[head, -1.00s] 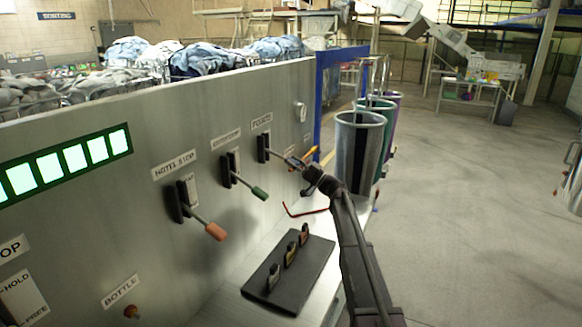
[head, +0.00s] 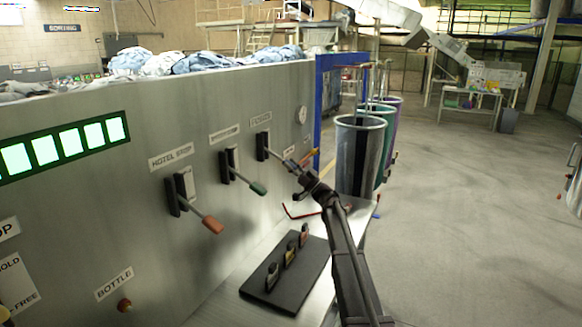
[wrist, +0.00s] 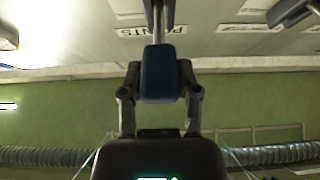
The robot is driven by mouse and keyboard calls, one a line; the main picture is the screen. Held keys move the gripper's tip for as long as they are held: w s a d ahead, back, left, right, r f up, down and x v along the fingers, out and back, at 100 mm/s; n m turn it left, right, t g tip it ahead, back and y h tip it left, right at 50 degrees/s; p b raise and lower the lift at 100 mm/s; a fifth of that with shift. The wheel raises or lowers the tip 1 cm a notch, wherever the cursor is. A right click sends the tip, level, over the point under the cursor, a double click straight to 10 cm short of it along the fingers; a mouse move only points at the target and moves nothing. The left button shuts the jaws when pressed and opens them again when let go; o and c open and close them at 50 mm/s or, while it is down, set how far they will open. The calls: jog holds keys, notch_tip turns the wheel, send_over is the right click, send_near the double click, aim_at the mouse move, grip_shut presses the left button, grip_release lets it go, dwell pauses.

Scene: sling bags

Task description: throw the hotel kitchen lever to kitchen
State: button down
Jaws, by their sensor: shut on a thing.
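Three levers stick out of the steel panel in a row. The far lever (head: 263,146) stands under a label that looks like POINTS in the wrist view. My gripper (head: 291,165) is at its outer end. In the wrist view my gripper (wrist: 159,95) is shut on this lever's dark blue handle (wrist: 159,72), with a finger on each side. The handle is mostly hidden in the head view. The middle lever (head: 245,180) has a green handle and the near lever (head: 195,210), under HOTEL STOP, an orange-red one; both are apart from my gripper.
A black board (head: 285,272) with several small tagged pieces lies on the ledge below. A red bent rod (head: 302,213) lies near my arm. An orange-tipped piece (head: 310,155) is just beyond my gripper.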

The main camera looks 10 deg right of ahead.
jog(key=shift+w+a, duration=0.1)
jog(key=shift+w, duration=0.05)
jog(key=shift+c, duration=1.6)
grip_release()
jog(key=shift+w+f, duration=0.1)
jog(key=shift+s, duration=0.2)
